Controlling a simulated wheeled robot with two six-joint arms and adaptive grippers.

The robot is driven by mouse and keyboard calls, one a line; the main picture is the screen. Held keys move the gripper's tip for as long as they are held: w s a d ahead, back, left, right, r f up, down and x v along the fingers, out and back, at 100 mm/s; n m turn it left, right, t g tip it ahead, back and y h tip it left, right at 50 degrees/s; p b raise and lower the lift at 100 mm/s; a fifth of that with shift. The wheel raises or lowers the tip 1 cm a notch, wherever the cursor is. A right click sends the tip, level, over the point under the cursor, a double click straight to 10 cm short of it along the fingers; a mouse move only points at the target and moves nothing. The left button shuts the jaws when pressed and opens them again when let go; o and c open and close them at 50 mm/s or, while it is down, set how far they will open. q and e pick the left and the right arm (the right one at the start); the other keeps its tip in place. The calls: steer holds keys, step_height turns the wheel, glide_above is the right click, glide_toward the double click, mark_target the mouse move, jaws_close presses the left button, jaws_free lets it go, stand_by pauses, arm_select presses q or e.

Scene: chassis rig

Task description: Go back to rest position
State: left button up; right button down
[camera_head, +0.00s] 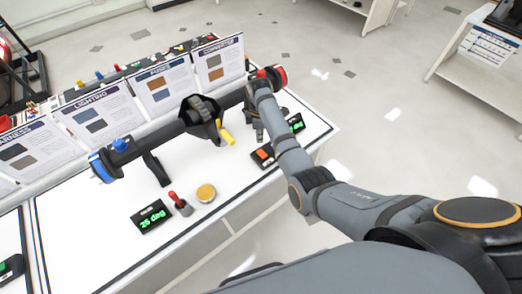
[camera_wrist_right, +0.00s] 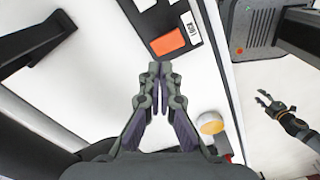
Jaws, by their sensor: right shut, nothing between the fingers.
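My right arm reaches in from the lower right in the head view. My right gripper (camera_head: 259,128) hangs over the table (camera_head: 105,207) near the red-capped end of a dark bar, partly hidden by the bar and my wrist. In the right wrist view my right gripper (camera_wrist_right: 161,78) is shut and empty, its tips just below an orange button (camera_wrist_right: 168,42) in the picture; whether they touch it is unclear. My left gripper (camera_wrist_right: 274,106) shows small at the right of that view, its fingers apart and nothing seen in them.
The dark bar (camera_head: 163,133) with blue and red ends rests on stands. A yellow round piece (camera_head: 206,192), a red-handled piece (camera_head: 175,198) and a display box (camera_head: 152,216) stand before it. Sign boards (camera_head: 165,88) line the back. Floor (camera_head: 335,75) lies open beyond.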

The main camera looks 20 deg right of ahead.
steer(key=s+d+f+m, duration=0.1)
steer(key=s, duration=0.1)
steer(key=s+d+f+m, duration=0.1)
steer(key=s+m, duration=0.1)
steer(key=s+d+f+m+t, duration=0.1)
steer(key=s+d+f, duration=0.1)
steer(key=s, duration=0.1)
steer(key=shift+m, duration=0.4)
steer(key=s+d+r+m+t, duration=0.1)
steer(key=s+r+m, duration=0.15)
steer(key=s, duration=0.45)
steer(key=s+d+r+m+t+h, duration=0.1)
steer(key=s+r+m, duration=0.1)
steer(key=s+m, duration=0.3)
steer(key=s+d+r+m+t, duration=0.1)
steer(key=s+r+m, duration=0.15)
steer(key=s, duration=0.55)
step_height(320, 180, down, 26)
steer(key=s+d+g, duration=0.2)
steer(key=d, duration=0.1)
steer(key=s+d+f, duration=0.1)
steer(key=s+f, duration=1.5)
steer(key=s, duration=0.3)
steer(key=shift+f+m+g, duration=0.25)
steer(key=shift+m+g, duration=0.15)
